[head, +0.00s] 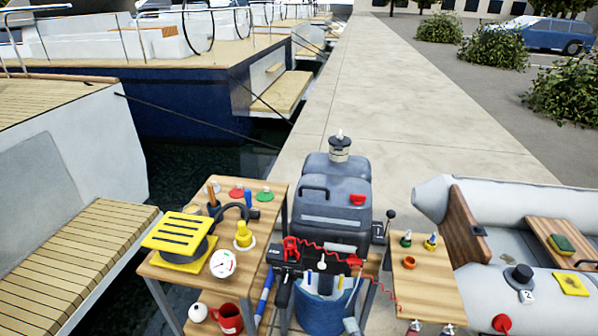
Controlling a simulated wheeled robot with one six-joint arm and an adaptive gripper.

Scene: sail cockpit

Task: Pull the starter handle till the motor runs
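A dark grey outboard motor (332,208) stands upright at the centre, at the quay's near end. A small red grip (357,199) sits on the upper right of its cowl face and looks like the starter handle; it rests against the cowl with no cord drawn out. A black carry handle (313,189) is at the cowl's upper left. Whether the motor is running cannot be told. My gripper is not in view.
A wooden table (160,268) with a pump, gauge and mug stands left. A small side table (428,290) and a grey inflatable boat (445,190) are right. A red coiled cord (326,247) hangs before the motor. Water lies left; the quay (350,90) behind is clear.

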